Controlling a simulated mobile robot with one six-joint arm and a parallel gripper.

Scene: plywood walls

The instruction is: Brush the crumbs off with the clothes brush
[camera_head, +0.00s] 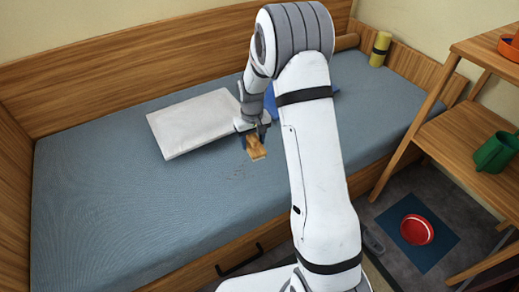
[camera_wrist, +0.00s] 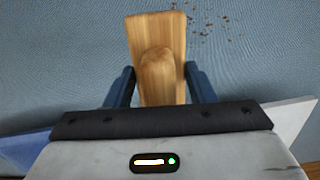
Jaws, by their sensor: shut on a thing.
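My gripper (camera_head: 256,133) is shut on a wooden clothes brush (camera_head: 256,149), low over the blue-grey mattress (camera_head: 90,210). In the wrist view the brush (camera_wrist: 156,35) sits between the two dark blue fingers, its rounded grip toward my gripper. Its bristles are hidden underneath, and I cannot tell whether it touches the cloth. Crumbs (camera_wrist: 207,22) lie scattered on the mattress just right of the brush's far end in the wrist view. In the head view the crumbs (camera_head: 237,172) show as faint specks in front of the brush.
A white pillow (camera_head: 195,120) lies left of my gripper. A blue thing (camera_head: 328,92) is partly hidden behind my arm. A yellow roll (camera_head: 380,49) stands at the back right corner. Wooden shelves (camera_head: 455,130) stand at the right. The mattress's left part is clear.

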